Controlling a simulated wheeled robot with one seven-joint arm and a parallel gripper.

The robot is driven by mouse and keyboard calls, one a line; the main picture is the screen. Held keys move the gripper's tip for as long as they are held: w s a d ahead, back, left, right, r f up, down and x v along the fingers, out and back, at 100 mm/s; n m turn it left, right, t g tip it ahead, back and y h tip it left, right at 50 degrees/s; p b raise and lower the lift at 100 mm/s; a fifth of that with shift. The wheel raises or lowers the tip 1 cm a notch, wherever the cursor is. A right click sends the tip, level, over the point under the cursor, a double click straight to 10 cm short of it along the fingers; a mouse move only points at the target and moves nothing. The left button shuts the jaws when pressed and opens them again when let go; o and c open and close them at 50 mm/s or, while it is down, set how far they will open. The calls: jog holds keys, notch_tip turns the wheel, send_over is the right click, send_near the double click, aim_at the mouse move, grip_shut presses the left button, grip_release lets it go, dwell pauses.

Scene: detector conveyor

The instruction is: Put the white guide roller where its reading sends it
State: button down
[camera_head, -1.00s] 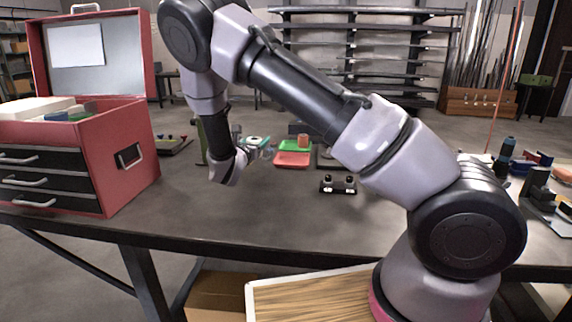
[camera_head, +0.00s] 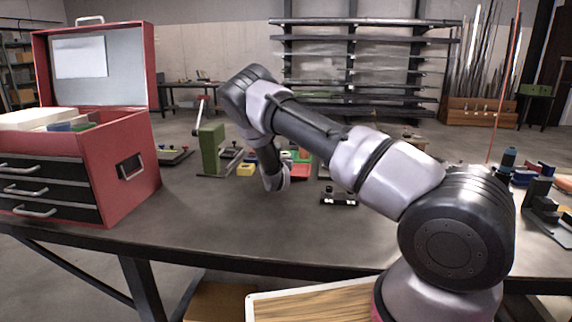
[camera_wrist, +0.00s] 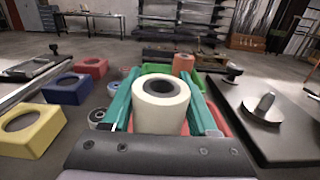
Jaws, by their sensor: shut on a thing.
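The white guide roller (camera_wrist: 160,108) stands upright between the teal fingers of my gripper (camera_wrist: 160,90) in the wrist view, its dark bore facing up. My gripper is shut on it. In the head view my own arm hides the gripper and the roller. Beyond the roller are a green tray (camera_wrist: 158,69) and a red tray, partly hidden by the fingers. An orange-pink roller (camera_wrist: 183,63) stands beyond the held one. Yellow (camera_wrist: 31,128), blue (camera_wrist: 66,89) and red (camera_wrist: 92,68) blocks with round openings stand in a row to the left.
A dark plate with a metal knob (camera_wrist: 263,108) lies at right in the wrist view. In the head view, a green stand with a red-tipped lever (camera_head: 210,148), a red toolbox (camera_head: 131,180) and a small black two-knobbed unit (camera_head: 339,198) stand on the bench. The front middle bench is clear.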

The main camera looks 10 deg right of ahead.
notch_tip(320, 180, down, 3)
jog(key=shift+f, duration=0.2)
jog(key=shift+s+f, duration=0.1)
jog(key=shift+f, duration=0.1)
